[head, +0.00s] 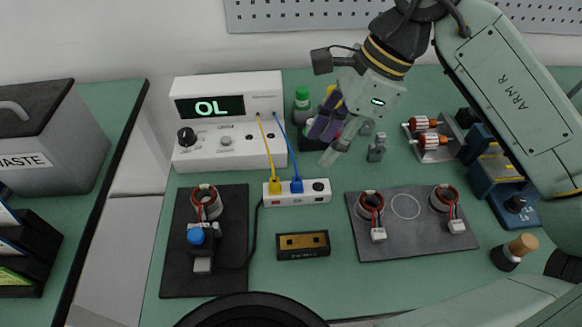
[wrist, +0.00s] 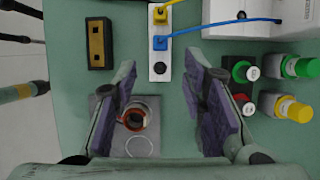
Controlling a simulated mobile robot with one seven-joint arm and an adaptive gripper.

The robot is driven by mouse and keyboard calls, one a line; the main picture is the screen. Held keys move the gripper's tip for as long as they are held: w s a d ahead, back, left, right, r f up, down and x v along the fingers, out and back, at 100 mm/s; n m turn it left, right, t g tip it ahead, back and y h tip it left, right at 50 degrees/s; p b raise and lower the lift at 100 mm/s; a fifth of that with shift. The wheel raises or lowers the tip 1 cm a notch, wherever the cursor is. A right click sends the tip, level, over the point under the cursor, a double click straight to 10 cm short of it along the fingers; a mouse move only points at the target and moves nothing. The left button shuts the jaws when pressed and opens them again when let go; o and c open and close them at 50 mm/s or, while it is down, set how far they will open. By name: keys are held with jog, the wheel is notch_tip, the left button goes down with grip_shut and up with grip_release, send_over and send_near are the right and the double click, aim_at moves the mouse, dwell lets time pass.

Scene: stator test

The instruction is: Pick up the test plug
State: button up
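No part is labelled as the test plug. A black cable from the white socket strip (head: 282,199) runs to a pale grey block (head: 202,265) on the left dark mat, which may be it. This block stands in front of a black clamp with a blue knob (head: 195,236). My gripper (head: 332,135) is above the bench, right of the meter and well away from that block. In the wrist view, its fingers (wrist: 165,105) are wide apart with nothing held. The strip (wrist: 160,55) and a stator (wrist: 138,115) lie below. The grey block is not visible there.
The meter (head: 230,150) reads OL; yellow (head: 275,187) and blue plugs (head: 297,185) sit in the strip. A black box with gold face (head: 303,254) lies in front. Two stators stand on the right mat (head: 405,240). Capped bottles (head: 303,105) stand behind my gripper.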

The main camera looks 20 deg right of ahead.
aim_at(298, 178)
jog(key=x, duration=0.3)
jog(key=shift+s+a+f+p, duration=0.15)
jog(key=shift+a+f+p, duration=0.1)
jog(key=shift+p, duration=0.1)
jog(key=p+x, duration=0.1)
jog(key=x, duration=0.1)
jog(key=p+x, duration=0.1)
jog(key=x, duration=0.1)
jog(key=shift+w+a+f, duration=0.2)
jog(key=shift+w+a, duration=0.05)
jog(key=shift+a, duration=0.05)
jog(key=shift+w+a+f, duration=0.1)
jog(key=shift+a+f, duration=0.05)
jog(key=shift+f, duration=0.35)
grip_shut()
